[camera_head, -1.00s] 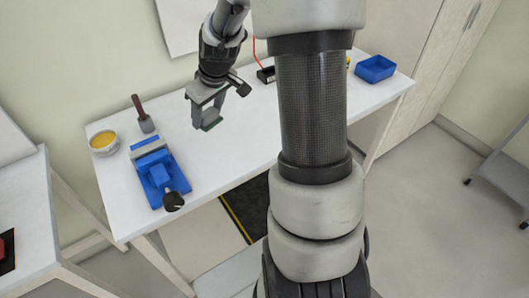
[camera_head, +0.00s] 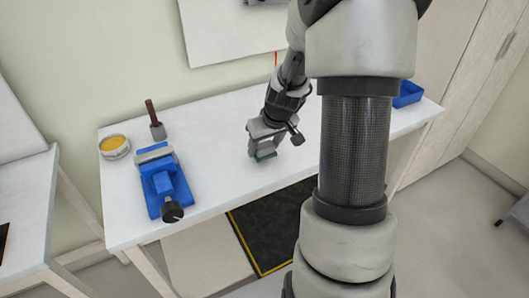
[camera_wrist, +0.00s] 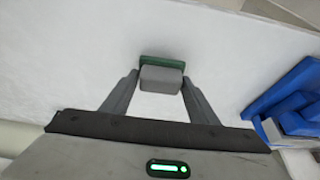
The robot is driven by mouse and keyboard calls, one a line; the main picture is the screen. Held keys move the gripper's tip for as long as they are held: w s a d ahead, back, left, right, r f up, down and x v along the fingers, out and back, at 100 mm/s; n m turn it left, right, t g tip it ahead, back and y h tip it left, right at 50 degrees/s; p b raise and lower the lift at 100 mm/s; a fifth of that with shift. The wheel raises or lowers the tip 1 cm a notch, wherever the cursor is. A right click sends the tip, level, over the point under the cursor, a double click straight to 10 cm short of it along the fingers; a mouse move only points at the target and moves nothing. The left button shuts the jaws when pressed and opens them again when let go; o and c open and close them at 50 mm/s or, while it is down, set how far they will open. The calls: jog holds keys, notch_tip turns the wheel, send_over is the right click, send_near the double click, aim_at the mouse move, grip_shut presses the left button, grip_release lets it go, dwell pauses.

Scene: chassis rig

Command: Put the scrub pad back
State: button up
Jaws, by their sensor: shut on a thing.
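The scrub pad (camera_wrist: 162,62) is a small block with a green face and a grey body. In the wrist view it sits between the two fingertips of my gripper (camera_wrist: 160,82), which is shut on it. In the head view my gripper (camera_head: 262,146) is over the middle of the white table, and the green edge of the pad (camera_head: 266,157) shows below the fingers. The pad is close to the tabletop; I cannot tell whether it touches. Most of the pad is hidden by the fingers in the head view.
A blue bin (camera_head: 407,94) is at the right end.

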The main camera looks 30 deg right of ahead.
jog(key=shift+f, duration=1.1)
jog(key=shift+f, duration=0.1)
jog(key=shift+f+b, duration=0.15)
jog(key=shift+b, duration=0.2)
jog(key=o, duration=1)
jog(key=shift+s+r+p, duration=0.1)
jog(key=shift+r+p, duration=0.25)
jog(key=shift+r, duration=0.35)
jog(key=p+v, duration=0.1)
jog(key=v, duration=1)
jog(key=shift+s, duration=0.1)
